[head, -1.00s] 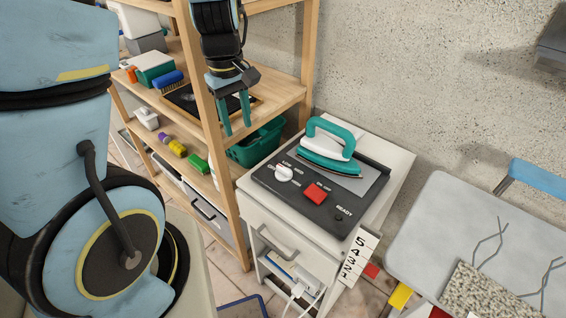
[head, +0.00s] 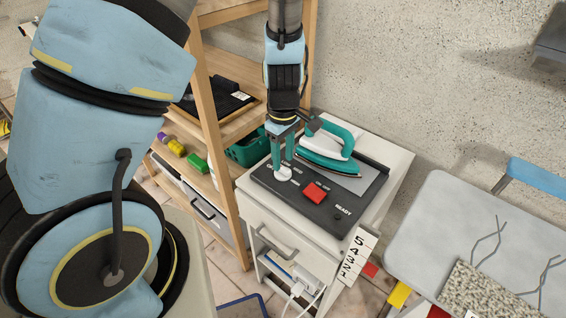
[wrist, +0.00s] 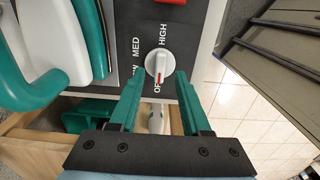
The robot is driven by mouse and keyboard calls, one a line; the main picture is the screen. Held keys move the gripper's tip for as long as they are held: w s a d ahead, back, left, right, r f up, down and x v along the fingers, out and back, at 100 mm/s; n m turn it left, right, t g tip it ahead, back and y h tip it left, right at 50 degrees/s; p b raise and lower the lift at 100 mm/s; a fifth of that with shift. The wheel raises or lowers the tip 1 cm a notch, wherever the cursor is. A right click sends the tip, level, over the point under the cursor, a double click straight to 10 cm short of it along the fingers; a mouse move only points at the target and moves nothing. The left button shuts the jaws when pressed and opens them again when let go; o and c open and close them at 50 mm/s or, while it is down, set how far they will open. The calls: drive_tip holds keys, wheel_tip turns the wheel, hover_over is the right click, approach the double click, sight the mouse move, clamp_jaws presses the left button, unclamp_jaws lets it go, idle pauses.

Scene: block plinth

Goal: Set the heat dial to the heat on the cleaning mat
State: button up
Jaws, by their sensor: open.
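The heat dial (head: 283,173) is a white round knob on the dark control panel (head: 335,212) of the white cabinet. In the wrist view the dial (wrist: 160,66) has a red mark pointing down towards OFF; MED and HIGH are printed around it, and LOW is partly hidden. My gripper (head: 282,163) is open just above the dial. In the wrist view its teal fingers (wrist: 159,88) reach to either side of the dial's lower edge, with nothing gripped. A dark mat (head: 215,103) lies on the shelf with a small white label, too small to read; I cannot tell if it is the cleaning mat.
A teal and white iron (head: 332,150) rests on the panel right beside my gripper. A red switch (head: 314,193) is close to the dial. The wooden shelf post (head: 222,160) stands to the left. An ironing board (head: 450,225) is at the right.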

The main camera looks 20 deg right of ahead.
sight(283, 171)
drive_tip(key=shift+f, duration=1.45)
drive_tip(key=shift+c, duration=0.2)
clamp_jaws()
